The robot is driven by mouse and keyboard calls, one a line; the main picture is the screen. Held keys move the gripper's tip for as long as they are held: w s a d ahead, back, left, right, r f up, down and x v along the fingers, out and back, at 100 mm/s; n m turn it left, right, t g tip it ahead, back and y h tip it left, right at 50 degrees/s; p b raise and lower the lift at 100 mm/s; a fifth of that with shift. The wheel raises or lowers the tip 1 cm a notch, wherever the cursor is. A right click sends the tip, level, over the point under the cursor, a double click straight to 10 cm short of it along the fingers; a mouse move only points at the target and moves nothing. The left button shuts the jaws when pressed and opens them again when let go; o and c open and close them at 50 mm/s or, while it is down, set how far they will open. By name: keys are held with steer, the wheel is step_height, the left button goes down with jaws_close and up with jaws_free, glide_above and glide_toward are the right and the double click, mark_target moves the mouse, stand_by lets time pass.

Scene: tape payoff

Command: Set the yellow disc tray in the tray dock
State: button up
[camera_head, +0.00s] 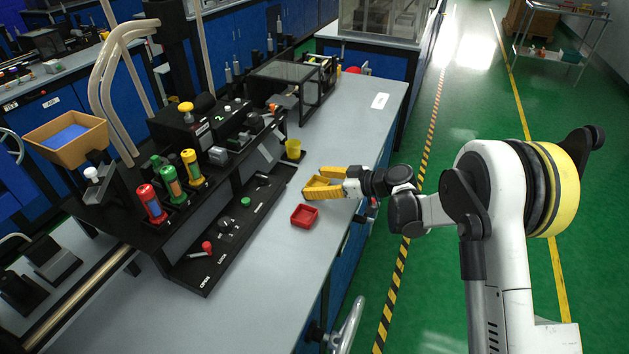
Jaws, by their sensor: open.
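My gripper (313,182) reaches in from the right over the bench, with its two yellow fingers apart. I cannot surely pick out the tray dock; a black base panel (225,235) with small fittings and labels reading OPEN and LOCK lies left of the gripper.
A red square tray (304,216) sits just below the gripper. A black console (160,185) with coloured cylinders rises at left. The grey bench top (265,285) is clear toward the front.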

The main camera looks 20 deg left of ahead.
steer(key=p+v, duration=0.3)
steer(key=v, duration=0.7)
steer(key=shift+d+f, duration=0.15)
steer(key=shift+d+r, duration=0.1)
steer(key=shift+r, duration=0.1)
steer(key=s+d+r+m+t+h, duration=0.2)
steer(key=s+d+r+m+h, duration=0.5)
steer(key=d+r, duration=0.6)
steer(key=s+d+r+m+t+h, duration=0.1)
steer(key=s+d+r+m+h, duration=0.1)
steer(key=s+d, duration=0.7)
steer(key=shift+s+r+m, duration=0.6)
steer(key=shift+s+m, duration=0.2)
steer(key=shift+m, duration=0.4)
steer(key=shift+o, duration=0.3)
steer(key=s+d+f+m+t+h, duration=0.1)
steer(key=s+d+m+h, duration=0.3)
steer(key=s+d, duration=0.6)
steer(key=shift+s+f+m+t, duration=0.2)
steer(key=shift+s+m+t, duration=0.15)
steer(key=shift+s, duration=0.4)
steer(key=shift+w+a, duration=0.1)
